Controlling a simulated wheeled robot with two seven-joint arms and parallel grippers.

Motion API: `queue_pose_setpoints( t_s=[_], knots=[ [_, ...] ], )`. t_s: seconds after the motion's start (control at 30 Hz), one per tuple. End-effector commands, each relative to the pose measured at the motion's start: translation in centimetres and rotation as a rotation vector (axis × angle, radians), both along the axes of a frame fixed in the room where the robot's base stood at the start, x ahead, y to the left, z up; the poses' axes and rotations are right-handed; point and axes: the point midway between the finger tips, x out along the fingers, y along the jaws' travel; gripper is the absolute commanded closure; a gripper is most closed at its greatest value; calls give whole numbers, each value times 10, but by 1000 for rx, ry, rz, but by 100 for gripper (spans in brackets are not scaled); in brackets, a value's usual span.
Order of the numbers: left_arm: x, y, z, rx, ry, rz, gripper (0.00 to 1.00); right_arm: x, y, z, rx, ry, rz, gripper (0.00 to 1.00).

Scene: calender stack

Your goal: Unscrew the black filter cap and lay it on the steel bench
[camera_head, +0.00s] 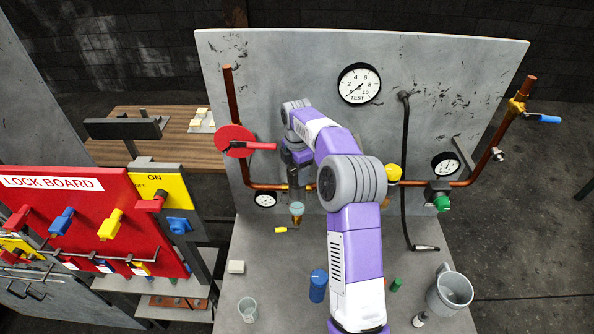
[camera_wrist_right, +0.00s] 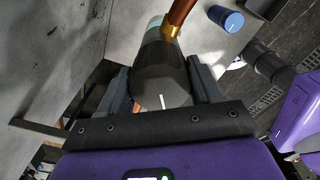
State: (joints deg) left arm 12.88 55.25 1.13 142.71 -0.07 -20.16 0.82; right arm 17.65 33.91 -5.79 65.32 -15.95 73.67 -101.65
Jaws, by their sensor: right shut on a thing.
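The black filter cap (camera_wrist_right: 162,75) is a dark cylinder with a white line on its end face, between the two fingers of my right gripper (camera_wrist_right: 161,88) in the right wrist view. The gripper is shut on its sides. A pale, clear part and a brass fitting on copper pipe show just behind the cap; I cannot tell whether the cap is still threaded on. In the head view my right gripper (camera_head: 293,177) points down at the pipe line, above a small teal bowl (camera_head: 297,209). The steel bench (camera_head: 275,265) lies below. My left gripper is not in view.
A red handwheel (camera_head: 235,141) is left of my gripper.

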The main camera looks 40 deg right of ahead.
Motion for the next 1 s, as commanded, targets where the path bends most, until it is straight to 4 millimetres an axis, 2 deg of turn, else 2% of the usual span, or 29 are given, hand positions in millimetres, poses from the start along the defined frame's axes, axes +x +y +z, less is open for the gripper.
queue_pose_setpoints(
  t_s=[0.23, 0.5, 0.73, 1.0],
  knots=[
    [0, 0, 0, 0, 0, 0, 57, 0, 0, -1, 2, 2, 176, 62],
    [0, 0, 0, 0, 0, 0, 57, 0, 0, -1, 1, 3, 189, 62],
    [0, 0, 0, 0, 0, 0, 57, -1, 0, -1, 3, 3, 358, 62],
    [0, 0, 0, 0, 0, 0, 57, -1, 1, -1, 2, 3, 377, 62]
  ],
)
